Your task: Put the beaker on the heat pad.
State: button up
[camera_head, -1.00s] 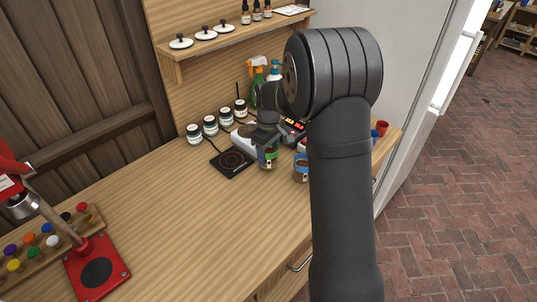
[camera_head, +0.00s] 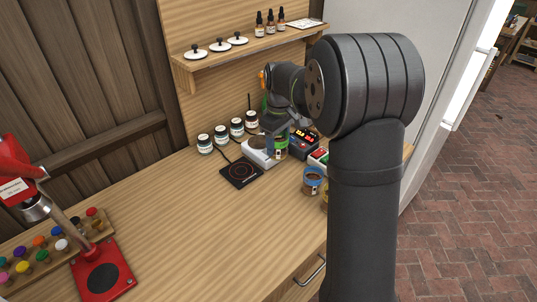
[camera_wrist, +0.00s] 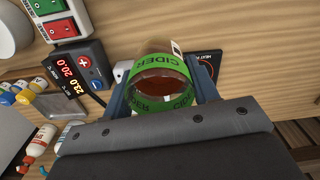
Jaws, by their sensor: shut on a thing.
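The beaker (camera_wrist: 160,85) is clear glass with a green CIDER band and brown liquid inside. My gripper (camera_wrist: 162,98) is shut on it, with a blue finger on each side in the wrist view. In the head view the beaker (camera_head: 281,148) hangs below my gripper, right of the black heat pad (camera_head: 241,173), and appears above the counter. The heat pad lies flat with nothing on it. Its dark edge shows beyond the beaker in the wrist view (camera_wrist: 209,58), mostly hidden. My arm covers much of the right side of the head view.
A blue-banded beaker (camera_head: 312,183) stands right of the heat pad. A white device (camera_head: 258,150) and a controller with red digits (camera_head: 303,140) stand behind. Several jars (camera_head: 221,136) line the back. The counter in front of the pad is clear.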

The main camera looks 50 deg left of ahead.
jog(key=shift+s+a+r+n, duration=0.1)
jog(key=shift+s+r+n, duration=0.05)
jog(key=shift+r, duration=0.3)
jog(key=shift+s+a+r+n, duration=0.1)
jog(key=shift+r+n, duration=0.05)
jog(key=shift+r, duration=0.3)
jog(key=shift+s+a+r, duration=0.15)
jog(key=shift+s+a, duration=0.05)
jog(key=shift+s, duration=0.05)
send_near(241, 171)
jog(key=shift+w, duration=0.1)
jog(key=shift+a+f, duration=0.1)
jog(key=shift+f, duration=2)
jog(key=o, duration=1.1)
jog(key=shift+f, duration=0.15)
